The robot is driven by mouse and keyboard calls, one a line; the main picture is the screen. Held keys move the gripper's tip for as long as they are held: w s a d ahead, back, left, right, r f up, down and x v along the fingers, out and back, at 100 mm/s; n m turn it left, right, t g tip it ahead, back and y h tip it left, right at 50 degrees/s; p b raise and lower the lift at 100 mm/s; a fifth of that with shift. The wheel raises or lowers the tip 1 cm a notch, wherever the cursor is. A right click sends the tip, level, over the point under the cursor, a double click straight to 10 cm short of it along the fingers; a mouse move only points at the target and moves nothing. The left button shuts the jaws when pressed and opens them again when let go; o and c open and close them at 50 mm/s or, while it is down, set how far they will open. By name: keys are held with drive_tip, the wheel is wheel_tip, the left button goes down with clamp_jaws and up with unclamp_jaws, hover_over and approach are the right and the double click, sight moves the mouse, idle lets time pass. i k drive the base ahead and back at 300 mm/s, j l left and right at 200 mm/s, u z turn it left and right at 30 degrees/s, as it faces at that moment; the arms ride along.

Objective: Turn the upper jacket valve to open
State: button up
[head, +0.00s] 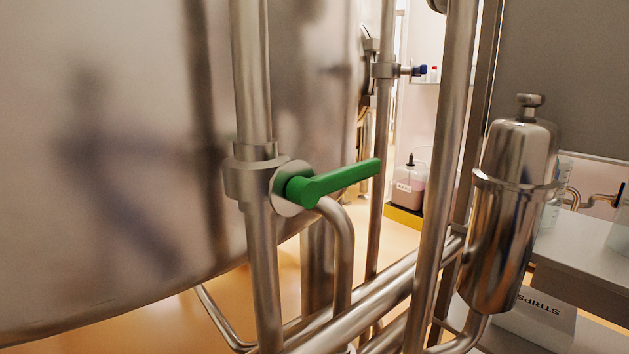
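A valve with a green lever handle (335,183) sits on a vertical steel pipe (252,80) in the middle of the head view. Its round hub is at the left end, and the lever points right and slightly up, across the pipe. The steel valve body (243,177) is clamped around the pipe. I cannot tell from this view alone whether this is the upper jacket valve. A smaller blue-handled valve (420,70) is on a thinner pipe farther back. My gripper is not in view.
A large steel vessel (130,150) fills the left side. Steel pipes (447,150) and a filter housing (515,210) stand right of the lever. A pink-filled bottle (411,188) stands behind on a yellow base. A box marked STRIPS (535,322) is at lower right.

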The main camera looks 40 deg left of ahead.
sight(305, 193)
drive_tip(key=u, duration=1.7)
